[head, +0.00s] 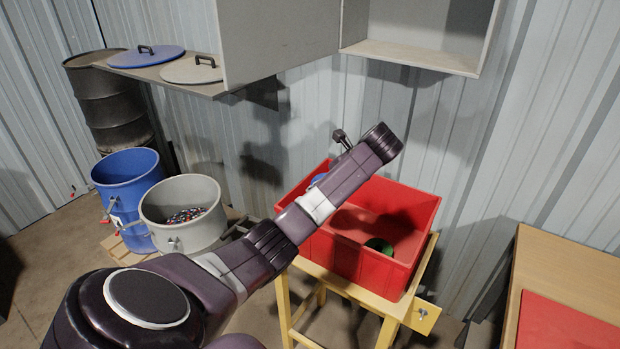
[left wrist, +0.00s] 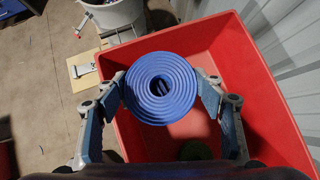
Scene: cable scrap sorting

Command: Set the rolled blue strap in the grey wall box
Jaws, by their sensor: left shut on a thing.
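The rolled blue strap (left wrist: 161,88) is a flat spiral coil with a small hole in its middle. In the left wrist view my left gripper (left wrist: 163,82) is shut on it, one finger against each side, and holds it over the red bin. In the head view only a small blue piece of the strap (head: 318,180) shows behind my arm, and the fingers are mostly hidden. The grey wall box (head: 410,57) hangs at the top right of the head view, its front open and its door (head: 280,40) swung to the left. My right gripper is not in view.
The red bin (head: 425,205) stands on a yellow stand (head: 285,300) and holds a green roll (head: 380,245). A blue drum (head: 125,180) and a grey drum (head: 180,205) stand left. A shelf with two lids is above them. A wooden table (head: 570,260) is at the right.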

